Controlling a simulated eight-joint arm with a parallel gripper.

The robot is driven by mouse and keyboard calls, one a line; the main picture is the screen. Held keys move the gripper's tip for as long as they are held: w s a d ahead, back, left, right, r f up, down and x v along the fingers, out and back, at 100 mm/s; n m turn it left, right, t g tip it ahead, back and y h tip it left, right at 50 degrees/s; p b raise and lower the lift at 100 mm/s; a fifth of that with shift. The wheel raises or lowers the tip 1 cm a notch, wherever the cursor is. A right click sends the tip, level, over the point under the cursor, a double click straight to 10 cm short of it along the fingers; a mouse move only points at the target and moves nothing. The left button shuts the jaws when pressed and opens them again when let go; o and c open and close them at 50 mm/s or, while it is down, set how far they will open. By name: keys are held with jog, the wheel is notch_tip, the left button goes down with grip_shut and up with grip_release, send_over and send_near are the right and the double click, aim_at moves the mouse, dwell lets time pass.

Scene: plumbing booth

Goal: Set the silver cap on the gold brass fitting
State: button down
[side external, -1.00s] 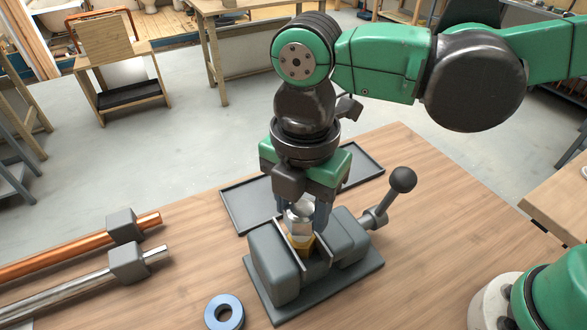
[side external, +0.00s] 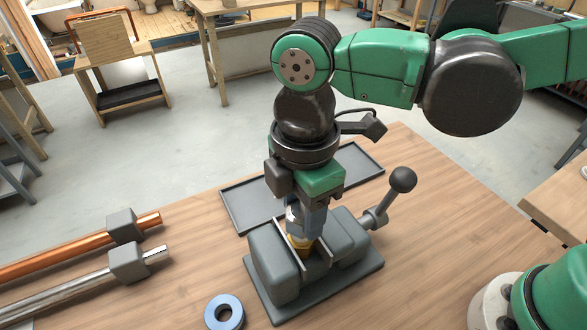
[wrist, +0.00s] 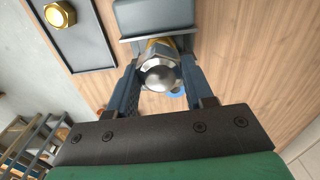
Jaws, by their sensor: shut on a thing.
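The silver cap (wrist: 160,72) is a hexagonal piece with a domed end, held between the two fingers of my gripper (wrist: 160,66). In the side view the cap (side external: 291,215) is mostly hidden behind a finger of my gripper (side external: 305,220). The gold brass fitting (side external: 301,244) stands between the vise jaws, directly below the cap. In the wrist view a bit of the fitting (wrist: 156,42) shows behind the cap. The cap is at the fitting's top; I cannot tell whether it is fully seated.
The grey vise (side external: 275,262) has a ball-ended handle (side external: 402,180) on the right. A dark tray (side external: 240,205) lies behind it, holding a gold hex piece (wrist: 60,14). A blue ring (side external: 224,312) lies in front. Copper (side external: 60,253) and silver (side external: 75,288) pipes lie left.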

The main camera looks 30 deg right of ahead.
aim_at(302, 210)
grip_release()
dwell(0.4)
dwell(0.4)
jog(key=shift+r, duration=2.5)
jog(key=w+d+f+m+t, duration=0.1)
jog(key=d+f+m+t, duration=0.1)
jog(key=d+m, duration=0.7)
jog(key=w+d+f+m+t, duration=0.1)
jog(key=d+m+t, duration=0.4)
jog(key=d+m, duration=0.4)
jog(key=d, duration=0.2)
jog(key=shift+w+d+f, duration=0.35)
